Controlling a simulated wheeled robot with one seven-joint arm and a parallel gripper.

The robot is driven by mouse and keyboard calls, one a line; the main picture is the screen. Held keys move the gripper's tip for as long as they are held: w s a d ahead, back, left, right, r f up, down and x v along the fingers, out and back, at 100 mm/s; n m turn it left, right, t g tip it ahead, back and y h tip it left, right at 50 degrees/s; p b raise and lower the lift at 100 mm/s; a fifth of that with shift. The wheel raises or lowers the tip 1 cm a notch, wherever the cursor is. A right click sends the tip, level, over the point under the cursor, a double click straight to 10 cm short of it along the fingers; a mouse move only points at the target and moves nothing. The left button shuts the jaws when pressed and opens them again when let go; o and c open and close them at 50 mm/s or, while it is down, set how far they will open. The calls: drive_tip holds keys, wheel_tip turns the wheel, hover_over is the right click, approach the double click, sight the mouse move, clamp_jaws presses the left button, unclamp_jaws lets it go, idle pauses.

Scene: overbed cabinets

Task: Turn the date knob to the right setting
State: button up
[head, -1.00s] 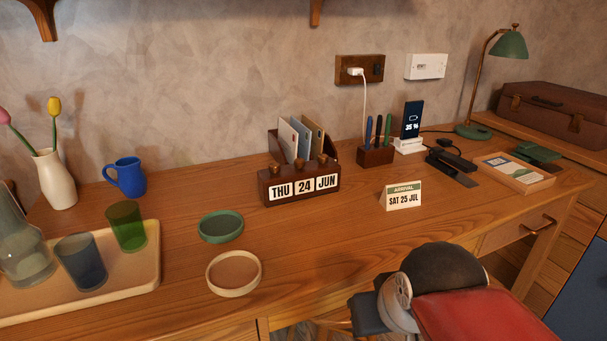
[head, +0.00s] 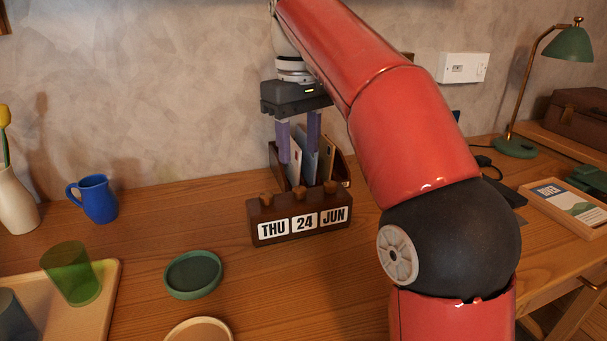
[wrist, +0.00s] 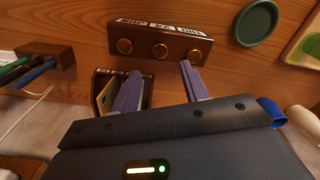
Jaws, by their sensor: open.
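The dark wooden date block (head: 300,235) stands on the desk, reading THU, 24, JUN. My gripper (head: 298,155) is open and empty, pointing down above and behind the block, near the letter holder. In the wrist view my gripper's (wrist: 160,88) fingers are apart, short of the knobs. The arrival card is not visible.
A letter holder (head: 342,170) with envelopes stands close behind the block. A green dish (head: 193,275) lies to the front left. A blue mug (head: 97,199) and a tray with a green glass (head: 72,275) are at the left. My arm covers the desk's right middle.

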sight(299, 189)
wheel_tip(299, 189, down, 8)
drive_tip(key=b, duration=0.2)
drive_tip(key=shift+s+r+b, duration=0.1)
drive_tip(key=shift+r+b, duration=0.1)
drive_tip(key=shift+b, duration=0.2)
clamp_jaws()
drive_tip(key=shift+r+m+p, duration=0.35)
drive_tip(key=shift+m+p, duration=0.75)
drive_tip(key=shift+p, duration=0.15)
drive_tip(key=shift+f+m+p, duration=0.15)
drive_tip(key=shift+m+p, duration=0.45)
drive_tip(key=shift+m, duration=0.3)
drive_tip(key=shift+f+m, duration=0.15)
drive_tip(key=shift+m, duration=0.25)
unclamp_jaws()
